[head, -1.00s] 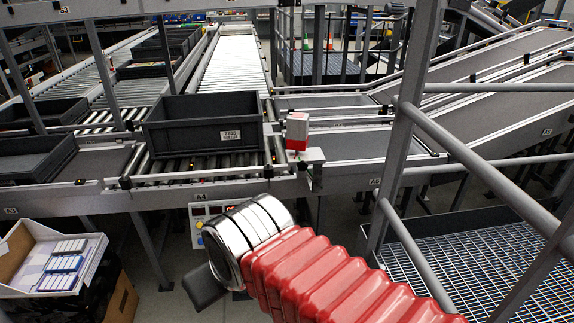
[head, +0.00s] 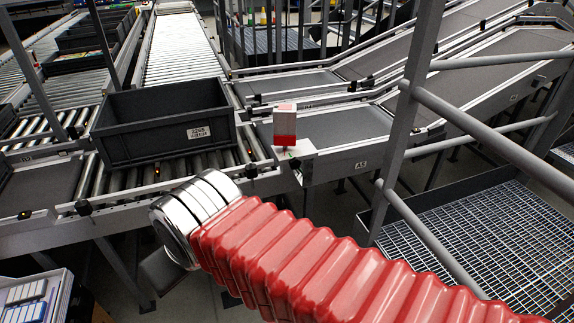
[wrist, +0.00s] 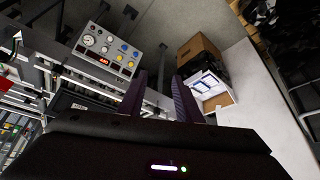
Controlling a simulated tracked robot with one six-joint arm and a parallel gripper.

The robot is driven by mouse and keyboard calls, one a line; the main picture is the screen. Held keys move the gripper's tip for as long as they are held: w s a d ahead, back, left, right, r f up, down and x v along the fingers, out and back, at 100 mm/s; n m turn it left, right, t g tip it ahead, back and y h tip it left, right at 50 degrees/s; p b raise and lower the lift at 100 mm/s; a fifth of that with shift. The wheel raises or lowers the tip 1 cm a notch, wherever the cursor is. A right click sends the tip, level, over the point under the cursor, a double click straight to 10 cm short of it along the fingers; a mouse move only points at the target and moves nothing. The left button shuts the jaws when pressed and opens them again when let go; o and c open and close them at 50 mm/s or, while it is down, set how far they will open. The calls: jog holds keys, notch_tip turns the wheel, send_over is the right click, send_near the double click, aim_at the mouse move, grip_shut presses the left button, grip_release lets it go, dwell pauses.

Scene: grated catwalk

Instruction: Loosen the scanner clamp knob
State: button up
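The scanner, a red and white box (head: 285,124), stands upright on a pale bracket (head: 296,152) at the conveyor's front edge in the head view. A small post joins it to the bracket; I cannot make out the clamp knob clearly. My gripper (wrist: 158,76) shows two dark fingers apart with nothing between them in the wrist view. In the head view my chrome wrist and red-sleeved arm are in front, below and left of the scanner, apart from it; the fingers are mostly hidden there. The scanner cannot be made out in the wrist view.
A grey tote (head: 160,138) sits on rollers left of the scanner. A railing post (head: 405,125) and sloping rails stand to the right, near my arm. The wrist view shows a control panel (wrist: 105,50) and a cardboard box (wrist: 198,52).

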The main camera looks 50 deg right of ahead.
jog(key=shift+w, duration=0.1)
jog(key=o, duration=0.3)
jog(key=shift+w+d, duration=0.3)
jog(key=shift+o, duration=0.8)
jog(key=w+d+f+m+t+h, duration=0.1)
jog(key=w+d, duration=0.3)
jog(key=d, duration=0.3)
jog(key=w+d+f+m+t+h, duration=0.1)
jog(key=w+d+f+h, duration=0.1)
jog(key=w+d, duration=0.3)
jog(key=shift+w+d, duration=0.3)
jog(key=shift+d, duration=0.65)
jog(key=m+t+h, duration=0.4)
jog(key=t+h, duration=0.2)
jog(key=t, duration=0.2)
send_near(296, 165)
jog(key=v, duration=0.5)
jog(key=shift+w+a+f, duration=0.1)
jog(key=shift+a, duration=0.05)
jog(key=x, duration=1.3)
jog(key=shift+w+d, duration=0.3)
